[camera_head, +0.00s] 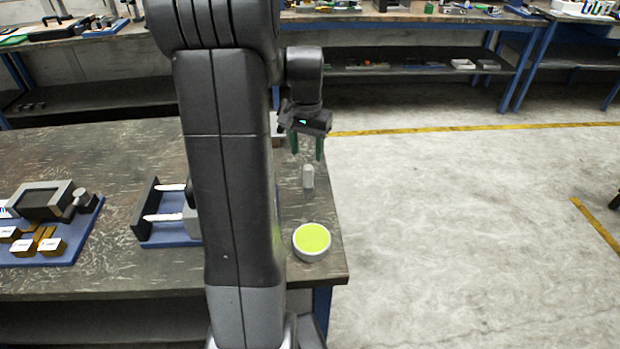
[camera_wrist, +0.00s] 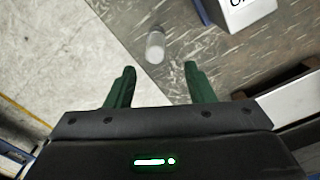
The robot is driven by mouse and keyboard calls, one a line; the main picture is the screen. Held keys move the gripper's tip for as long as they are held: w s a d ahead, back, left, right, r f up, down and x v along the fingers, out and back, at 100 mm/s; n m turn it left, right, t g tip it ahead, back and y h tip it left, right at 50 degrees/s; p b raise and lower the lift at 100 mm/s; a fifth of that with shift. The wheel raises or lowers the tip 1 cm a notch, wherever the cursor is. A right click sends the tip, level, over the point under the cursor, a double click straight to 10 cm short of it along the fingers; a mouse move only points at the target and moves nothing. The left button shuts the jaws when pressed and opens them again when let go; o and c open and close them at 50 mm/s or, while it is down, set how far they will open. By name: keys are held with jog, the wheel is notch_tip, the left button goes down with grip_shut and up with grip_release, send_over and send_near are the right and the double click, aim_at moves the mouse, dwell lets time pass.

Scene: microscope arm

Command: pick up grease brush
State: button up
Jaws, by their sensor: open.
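I cannot clearly make out a grease brush. A small pale cylinder (camera_head: 308,178) stands near the table's right edge; it also shows in the wrist view (camera_wrist: 155,47) just beyond the fingertips. My gripper (camera_head: 307,156) has green fingers and points down above that cylinder, apart from it. In the wrist view the gripper (camera_wrist: 159,68) is open with nothing between its fingers. Two white sticks (camera_head: 165,217) lie across a dark rack on a blue base, partly hidden by my arm.
A round tub with a yellow-green top (camera_head: 311,240) stands at the table's front right corner. A blue tray (camera_head: 75,247) with a dark device and several gold blocks lies at the left. The table (camera_head: 120,275) ends at the right, with open floor beyond. Benches stand behind.

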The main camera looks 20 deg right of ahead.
aim_at(307, 165)
notch_tip(307, 165, down, 5)
jog(key=shift+s+f, duration=0.2)
jog(key=shift+f, duration=1.15)
jog(key=shift+s+f, duration=0.15)
jog(key=shift+f, duration=1.2)
grip_shut()
jog(key=shift+r, duration=5.1)
